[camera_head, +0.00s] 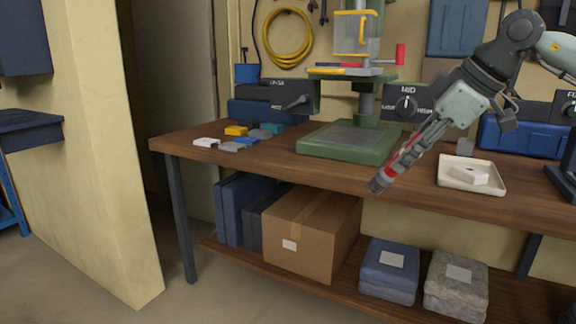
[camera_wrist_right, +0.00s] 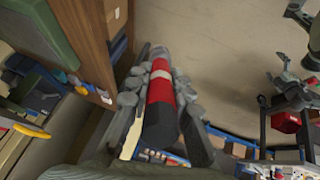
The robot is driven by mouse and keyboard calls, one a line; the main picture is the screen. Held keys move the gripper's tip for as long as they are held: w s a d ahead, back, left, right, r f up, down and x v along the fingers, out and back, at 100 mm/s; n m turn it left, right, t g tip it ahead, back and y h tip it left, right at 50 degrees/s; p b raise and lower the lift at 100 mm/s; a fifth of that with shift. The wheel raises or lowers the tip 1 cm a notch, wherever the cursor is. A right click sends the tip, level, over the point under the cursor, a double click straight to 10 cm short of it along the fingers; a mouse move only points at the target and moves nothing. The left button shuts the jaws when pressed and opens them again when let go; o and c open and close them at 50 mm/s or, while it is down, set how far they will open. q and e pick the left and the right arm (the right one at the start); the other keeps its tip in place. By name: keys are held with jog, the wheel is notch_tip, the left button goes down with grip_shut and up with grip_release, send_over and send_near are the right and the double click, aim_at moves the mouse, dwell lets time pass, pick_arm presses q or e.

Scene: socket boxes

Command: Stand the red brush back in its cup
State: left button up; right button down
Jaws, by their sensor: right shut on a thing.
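My right gripper (camera_head: 408,155) is shut on the red brush (camera_head: 390,173), a slim red cylinder with a pale band and a dark end. I cannot make out bristles. I cannot make out a cup in either view. My left gripper is not clearly in view.
The wooden workbench (camera_head: 270,162) carries a green drill press (camera_head: 345,143), a cream tray (camera_head: 470,185) with a white piece in it, and several small coloured blocks at the left. A cardboard box (camera_head: 305,225) and folded bundles fill the lower shelf. The floor in front is clear.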

pick_arm(q)
jog(key=shift+w+d+f+p, duration=0.1)
jog(key=shift+f+p, duration=0.35)
jog(key=shift+f, duration=0.55)
jog(key=shift+w+d+f+p, duration=0.1)
jog(key=shift+f+p, duration=0.3)
jog(key=shift+f, duration=0.6)
pick_arm(e)
jog(key=s+a+f+m+h, duration=0.1)
jog(key=s+f+m+h, duration=0.2)
jog(key=f, duration=0.9)
jog(key=s+a+f+m+h, duration=0.1)
jog(key=s+f+m+h, duration=0.3)
jog(key=s+f+m, duration=0.4)
jog(key=shift+s+f+m+t+h, duration=0.35)
jog(key=shift+f+m, duration=1.05)
jog(key=shift+f, duration=0.95)
